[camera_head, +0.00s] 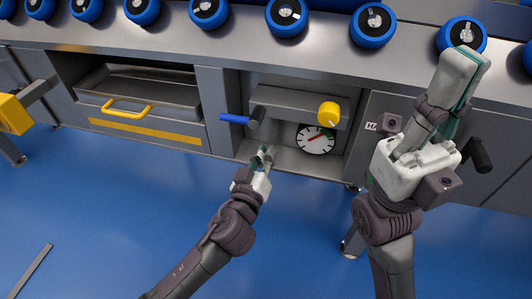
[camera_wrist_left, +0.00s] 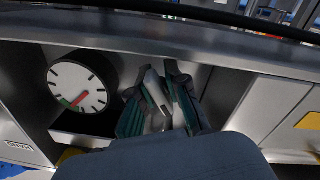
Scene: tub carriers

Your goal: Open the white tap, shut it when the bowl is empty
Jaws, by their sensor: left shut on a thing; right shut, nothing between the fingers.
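My left gripper (camera_head: 266,157) is at the mouth of a recess in the steel cabinet, below a blue-handled lever (camera_head: 233,119). In the left wrist view my left gripper (camera_wrist_left: 160,88) is shut on a pale, narrow piece (camera_wrist_left: 154,88), which looks like the white tap's handle; the fingers hide most of it. My right gripper (camera_head: 470,62) is shut and empty, raised at the right in front of the counter. I cannot make out the bowl. A white dial (camera_head: 316,139) with a red pointer sits in the recess, and it also shows in the left wrist view (camera_wrist_left: 78,87).
A yellow knob (camera_head: 328,113) sits on the recess's upper box. A drawer (camera_head: 145,100) with a yellow handle (camera_head: 127,107) is to the left. Several blue round tubs (camera_head: 287,17) line the counter above. A grey strip (camera_head: 30,271) lies on the mostly clear blue floor.

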